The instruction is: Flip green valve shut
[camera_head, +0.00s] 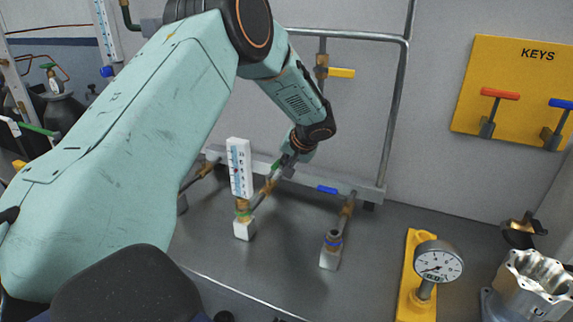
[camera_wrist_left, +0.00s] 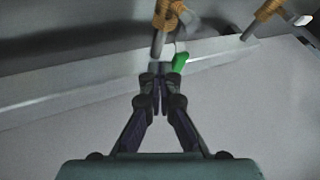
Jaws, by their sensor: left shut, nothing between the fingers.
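The green valve handle (camera_wrist_left: 180,62) shows in the left wrist view as a short green lever beside a thin pipe (camera_wrist_left: 157,45), in front of a pale rail. In the head view a small patch of its green (camera_head: 276,165) shows beside my left gripper (camera_head: 284,171), on the pipe behind the white gauge. My left gripper (camera_wrist_left: 159,84) is shut with nothing between its fingers. Its tips are close to the pipe, just below and left of the green handle. I cannot tell whether they touch it. My right gripper is not in view.
A white thermometer-like gauge (camera_head: 239,168) stands in front of the pipe. A blue-handled valve (camera_head: 327,190) sits to the right, and a yellow-handled one (camera_head: 341,73) above. A dial gauge (camera_head: 438,262) and a metal housing (camera_head: 530,285) stand at the right. My arm covers much of the left.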

